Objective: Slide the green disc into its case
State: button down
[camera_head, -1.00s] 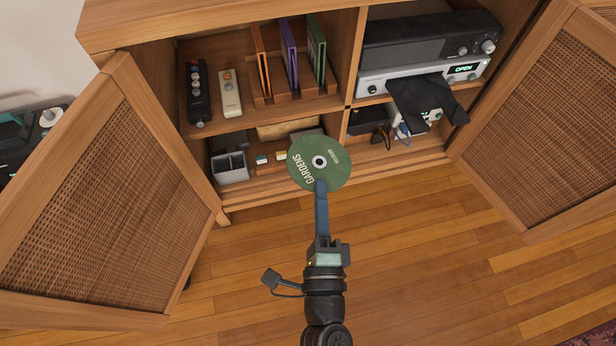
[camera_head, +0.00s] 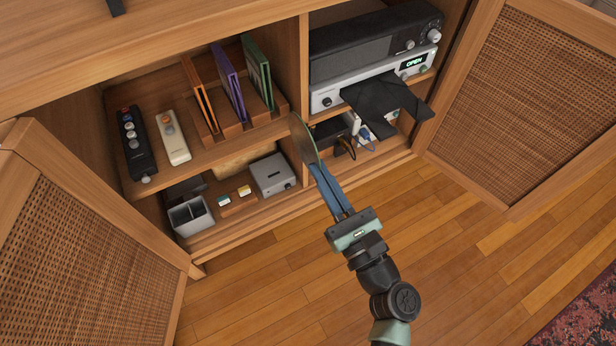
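The green disc (camera_head: 305,138) is held by my gripper (camera_head: 316,165), whose long blue fingers are shut on its lower edge. The disc now stands nearly edge-on to the camera, in front of the cabinet's middle divider. Three slim cases stand upright in a wooden rack on the upper left shelf: an orange one (camera_head: 199,92), a purple one (camera_head: 229,83) and a green one (camera_head: 258,73). The disc is apart from the green case, nearer the camera and lower right of it. Any opening in the green case cannot be made out.
Two remotes, black (camera_head: 134,146) and white (camera_head: 173,138), lie left of the rack. A player (camera_head: 368,80) reading OPEN has its black tray out at right. The open cabinet doors (camera_head: 524,90) flank the shelves. A grey box (camera_head: 272,174) sits below.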

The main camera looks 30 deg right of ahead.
aim_at(290, 126)
jog(key=shift+w+b, duration=0.8)
jog(key=shift+w, duration=3.35)
jog(key=shift+w+a, duration=0.1)
jog(key=shift+w, duration=0.3)
jog(key=shift+w, duration=0.5)
jog(key=shift+w, duration=0.15)
jog(key=shift+w+b, duration=0.5)
jog(key=shift+w, duration=0.6)
jog(key=shift+w, duration=0.1)
jog(key=shift+w+a+b, duration=0.1)
jog(key=shift+w+b, duration=0.4)
jog(key=shift+w, duration=0.9)
jog(key=shift+w+b, duration=0.6)
jog(key=shift+w, duration=0.85)
